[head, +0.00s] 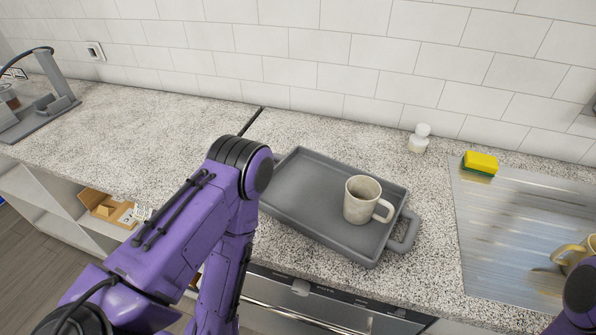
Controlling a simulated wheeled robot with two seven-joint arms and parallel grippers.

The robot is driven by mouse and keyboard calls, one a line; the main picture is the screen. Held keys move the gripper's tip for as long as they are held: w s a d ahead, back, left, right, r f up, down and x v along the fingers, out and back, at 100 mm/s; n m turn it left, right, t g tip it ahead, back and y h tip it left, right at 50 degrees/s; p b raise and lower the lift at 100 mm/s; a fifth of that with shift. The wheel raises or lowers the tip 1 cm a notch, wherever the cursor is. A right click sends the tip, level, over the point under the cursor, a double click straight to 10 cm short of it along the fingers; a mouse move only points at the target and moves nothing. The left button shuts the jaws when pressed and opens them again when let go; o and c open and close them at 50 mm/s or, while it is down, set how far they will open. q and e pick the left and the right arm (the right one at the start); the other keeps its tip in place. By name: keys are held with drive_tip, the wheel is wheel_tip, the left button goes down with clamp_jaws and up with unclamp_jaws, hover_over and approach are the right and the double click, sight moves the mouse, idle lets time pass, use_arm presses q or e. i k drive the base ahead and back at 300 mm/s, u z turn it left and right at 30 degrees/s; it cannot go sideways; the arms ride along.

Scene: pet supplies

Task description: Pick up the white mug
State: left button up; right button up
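A white mug (361,201), slightly speckled, stands upright on the right part of a grey tray (310,190) on the counter. Its handle points to the right and a little toward me. My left arm comes in from the left and bends down in front of the counter, left of the tray. Its gripper is out of the picture below. Only a piece of my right arm shows at the lower right edge, and its gripper is not in view. No gripper touches the mug.
A yellow sponge (480,163) and a tan mug (573,252) are on the metal surface (500,215) at right. A small white bottle (419,138) stands near the tiled wall. A grey machine (40,110) stands far left. The speckled counter (130,130) between is clear.

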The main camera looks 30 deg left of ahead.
sight(363, 194)
drive_tip(key=u, duration=0.15)
drive_tip(key=i, duration=0.15)
drive_tip(key=u, duration=0.15)
drive_tip(key=k, duration=1.65)
drive_tip(key=z, duration=1.6)
drive_tip(key=i, duration=0.85)
drive_tip(key=u, duration=2.05)
